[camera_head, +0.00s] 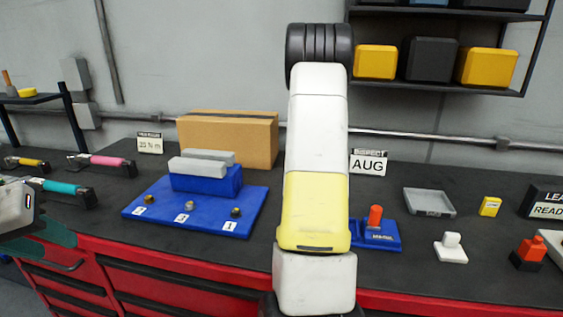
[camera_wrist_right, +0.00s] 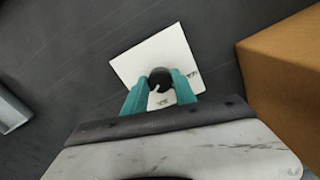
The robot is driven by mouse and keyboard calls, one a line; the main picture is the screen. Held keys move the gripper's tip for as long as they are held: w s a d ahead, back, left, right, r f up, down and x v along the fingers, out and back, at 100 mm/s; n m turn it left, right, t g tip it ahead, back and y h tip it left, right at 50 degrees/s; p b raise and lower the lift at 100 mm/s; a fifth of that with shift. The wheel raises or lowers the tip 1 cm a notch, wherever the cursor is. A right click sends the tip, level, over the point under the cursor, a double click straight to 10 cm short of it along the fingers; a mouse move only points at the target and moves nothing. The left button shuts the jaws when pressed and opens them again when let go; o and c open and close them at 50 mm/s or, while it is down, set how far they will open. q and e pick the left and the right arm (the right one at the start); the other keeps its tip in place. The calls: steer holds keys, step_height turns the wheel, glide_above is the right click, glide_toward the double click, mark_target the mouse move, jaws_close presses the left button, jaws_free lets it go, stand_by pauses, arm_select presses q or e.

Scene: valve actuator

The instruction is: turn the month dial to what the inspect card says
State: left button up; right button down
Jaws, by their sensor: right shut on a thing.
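The inspect card (camera_head: 368,163) stands at the back of the bench in the head view and reads AUG. The month dial is a round dark knob (camera_wrist_right: 160,79) with a light pointer mark, on a white plate (camera_wrist_right: 137,66) in the right wrist view. The plate's printed labels are too small to read with certainty. My right gripper (camera_wrist_right: 160,86) has its teal fingers on both sides of the knob, shut on it. In the head view my right arm hides the dial and right gripper. My left gripper (camera_head: 45,234) is partly cut off at the left edge; its opening is unclear.
A cardboard box (camera_head: 230,135) stands behind a blue fixture (camera_head: 200,205) with grey bars; it appears close to the dial plate in the wrist view. A grey tray (camera_head: 429,203), a blue block with an orange handle (camera_head: 375,232) and several small parts lie right. Screwdriver-like tools lie left.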

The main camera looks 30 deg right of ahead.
steer(key=shift+r, duration=0.1)
stand_by(0.4)
steer(key=c, duration=1)
jaws_free()
step_height(320, 180, up, 7)
steer(key=shift+r, duration=0.35)
